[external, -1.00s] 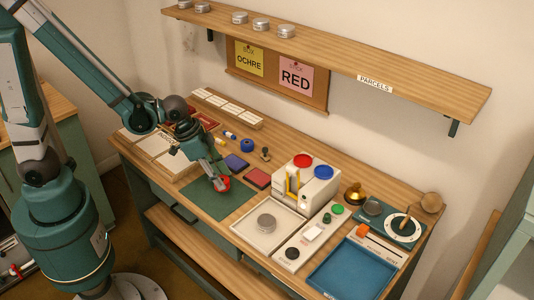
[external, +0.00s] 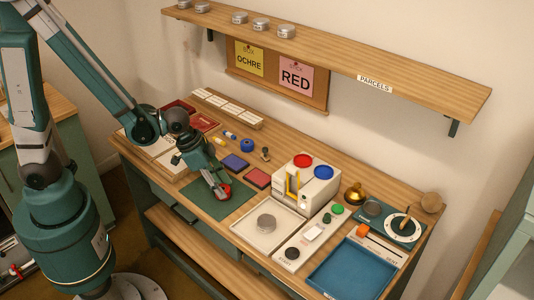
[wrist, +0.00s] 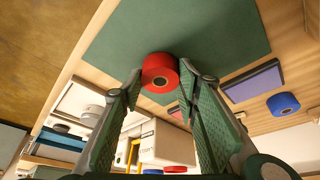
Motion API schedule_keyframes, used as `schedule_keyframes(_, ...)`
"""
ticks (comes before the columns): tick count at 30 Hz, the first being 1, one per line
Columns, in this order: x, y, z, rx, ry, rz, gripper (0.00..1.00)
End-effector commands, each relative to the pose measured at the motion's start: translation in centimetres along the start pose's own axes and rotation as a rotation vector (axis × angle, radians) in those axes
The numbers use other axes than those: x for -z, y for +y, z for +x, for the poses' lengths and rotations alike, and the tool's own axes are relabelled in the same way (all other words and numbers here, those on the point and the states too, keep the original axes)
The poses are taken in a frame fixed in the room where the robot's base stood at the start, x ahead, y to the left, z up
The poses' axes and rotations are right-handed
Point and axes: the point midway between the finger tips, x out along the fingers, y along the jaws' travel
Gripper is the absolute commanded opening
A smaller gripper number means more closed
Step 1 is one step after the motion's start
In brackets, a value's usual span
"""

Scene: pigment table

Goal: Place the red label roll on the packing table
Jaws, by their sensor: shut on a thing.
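The red label roll (external: 225,189) is at the tip of my gripper (external: 221,191), over the dark green mat (external: 205,202) on the long wooden table (external: 280,148). In the wrist view the red roll (wrist: 159,70) sits between the two fingertips (wrist: 163,77), its round face with the dark core hole showing. My gripper is shut on it. The green mat (wrist: 200,30) fills the background behind the roll. I cannot tell whether the roll touches the mat.
Blue (external: 236,162) and red (external: 257,178) ink pads and a blue roll (external: 247,145) lie beyond the mat. A white box with red and blue discs (external: 305,185) stands to the right, beside a pale tray (external: 250,235) with a tin. A blue tray (external: 350,275) is farther right.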

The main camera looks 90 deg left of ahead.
Motion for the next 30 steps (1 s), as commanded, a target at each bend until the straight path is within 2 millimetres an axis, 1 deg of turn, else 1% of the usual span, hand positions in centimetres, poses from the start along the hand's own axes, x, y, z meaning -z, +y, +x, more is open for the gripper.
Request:
schedule_keyframes(5,-0.1,0.0,0.3,0.000,0.000,0.000,0.20)
schedule_keyframes(6,-0.2,0.0,0.4,0.000,0.000,0.000,0.33)
schedule_keyframes(9,-0.1,0.0,0.3,0.000,0.000,0.000,0.47)
schedule_keyframes(23,-0.1,0.0,0.1,0.000,0.000,0.000,0.47)
schedule_keyframes(30,0.0,0.0,-0.8,0.000,0.000,0.000,0.47)
